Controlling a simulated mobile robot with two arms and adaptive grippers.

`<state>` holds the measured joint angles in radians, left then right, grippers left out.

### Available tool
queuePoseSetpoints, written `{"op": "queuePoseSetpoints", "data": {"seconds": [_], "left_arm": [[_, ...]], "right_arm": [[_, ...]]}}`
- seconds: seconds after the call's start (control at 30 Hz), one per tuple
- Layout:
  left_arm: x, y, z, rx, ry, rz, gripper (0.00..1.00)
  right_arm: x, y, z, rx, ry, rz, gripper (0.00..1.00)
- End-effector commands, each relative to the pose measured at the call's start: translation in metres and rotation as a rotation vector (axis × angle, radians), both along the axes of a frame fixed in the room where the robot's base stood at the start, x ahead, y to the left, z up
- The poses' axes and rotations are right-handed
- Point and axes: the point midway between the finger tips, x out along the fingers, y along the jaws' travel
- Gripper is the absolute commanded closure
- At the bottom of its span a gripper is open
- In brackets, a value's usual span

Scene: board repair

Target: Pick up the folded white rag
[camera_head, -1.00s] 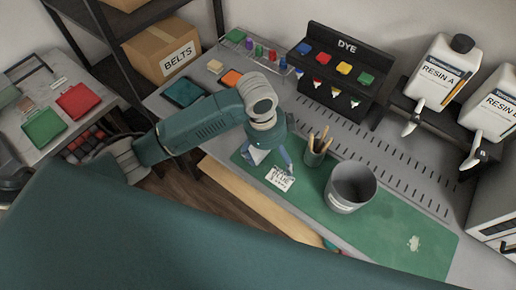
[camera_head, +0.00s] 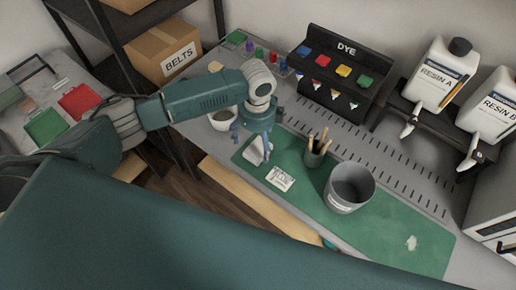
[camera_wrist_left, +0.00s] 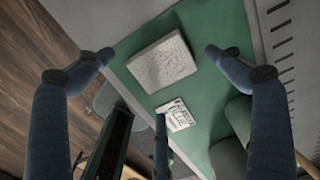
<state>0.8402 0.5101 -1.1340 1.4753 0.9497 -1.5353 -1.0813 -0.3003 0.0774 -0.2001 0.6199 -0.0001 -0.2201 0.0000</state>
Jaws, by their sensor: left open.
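The folded white rag (camera_head: 256,152) lies at the left end of the green mat (camera_head: 375,225), partly hidden by my gripper. In the left wrist view the rag (camera_wrist_left: 162,64) shows as a pale, textured folded block, flat on the mat. My left gripper (camera_head: 252,140) is open above the rag. In the left wrist view the blue fingers of the gripper (camera_wrist_left: 158,54) stand wide apart on either side of the rag, with another finger below it in the picture. I see no contact. My right gripper is not in view.
A white printed card (camera_head: 280,178) lies beside the rag. A brush cup (camera_head: 314,155) and a grey bucket (camera_head: 349,188) stand on the mat farther right. A bowl (camera_head: 222,120) stands left of the gripper. The black dye rack (camera_head: 340,65) is behind.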

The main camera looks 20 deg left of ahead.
Motion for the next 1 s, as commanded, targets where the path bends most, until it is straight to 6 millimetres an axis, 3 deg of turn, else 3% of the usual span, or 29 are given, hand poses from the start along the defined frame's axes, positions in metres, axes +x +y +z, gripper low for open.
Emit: {"op": "queuePoseSetpoints", "data": {"seconds": [0.23,0.5,0.77,1.0], "left_arm": [[0.002,-0.001,-0.031,0.001,0.002,0.001,0.08],[0.003,-0.001,-0.035,0.001,-0.001,0.001,0.08],[0.003,-0.001,-0.035,0.001,0.000,0.001,0.58],[0.002,-0.001,-0.035,0.001,0.000,0.001,0.62]], "right_arm": [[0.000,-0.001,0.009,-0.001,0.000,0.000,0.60],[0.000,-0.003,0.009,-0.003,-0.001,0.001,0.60],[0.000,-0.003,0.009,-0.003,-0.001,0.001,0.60],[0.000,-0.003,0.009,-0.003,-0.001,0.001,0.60]]}}
